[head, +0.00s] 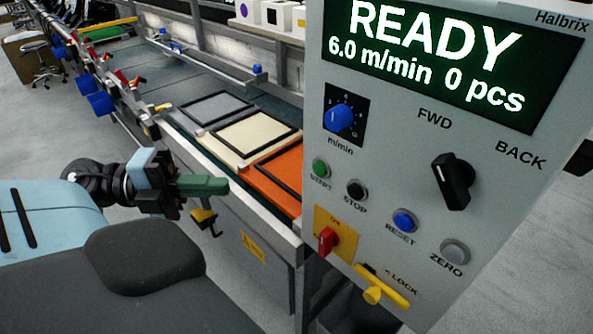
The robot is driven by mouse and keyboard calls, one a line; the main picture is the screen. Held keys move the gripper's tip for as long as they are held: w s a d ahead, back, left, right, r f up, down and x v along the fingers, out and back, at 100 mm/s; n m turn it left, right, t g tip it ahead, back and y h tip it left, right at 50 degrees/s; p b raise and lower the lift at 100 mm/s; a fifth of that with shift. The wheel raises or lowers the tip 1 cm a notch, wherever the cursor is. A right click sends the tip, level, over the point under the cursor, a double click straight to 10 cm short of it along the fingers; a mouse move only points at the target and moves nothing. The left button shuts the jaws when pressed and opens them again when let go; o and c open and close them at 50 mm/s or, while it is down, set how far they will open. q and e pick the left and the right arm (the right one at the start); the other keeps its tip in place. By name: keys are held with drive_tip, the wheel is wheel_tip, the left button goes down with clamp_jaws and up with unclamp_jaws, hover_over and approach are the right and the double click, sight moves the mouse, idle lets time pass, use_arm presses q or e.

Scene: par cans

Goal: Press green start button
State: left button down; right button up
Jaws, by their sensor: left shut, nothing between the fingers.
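The green start button (320,168) sits on the left side of the grey control panel (400,130), above the label START. My left gripper (222,186) comes in from the left, its fingers shut with nothing between them, pointing right toward the panel. Its tip is left of the start button and a little lower in the picture, with a clear gap. The display (440,55) reads READY, 6.0 m/min and 0 pcs. My right gripper does not show.
A black stop button (356,189) is right beside the start button. A blue speed knob (339,117) is above, and a red switch (327,241) and yellow lock lever (382,286) are below. A conveyor with framed panels (258,137) runs behind my gripper.

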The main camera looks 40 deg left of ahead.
use_arm(q)
drive_tip(key=shift+w+d, duration=0.1)
drive_tip(key=p, duration=0.2)
approach(323, 174)
drive_tip(key=s+d+x, duration=0.1)
drive_tip(key=x, duration=0.4)
drive_tip(key=shift+w+a, duration=0.2)
drive_tip(key=shift+w, duration=0.55)
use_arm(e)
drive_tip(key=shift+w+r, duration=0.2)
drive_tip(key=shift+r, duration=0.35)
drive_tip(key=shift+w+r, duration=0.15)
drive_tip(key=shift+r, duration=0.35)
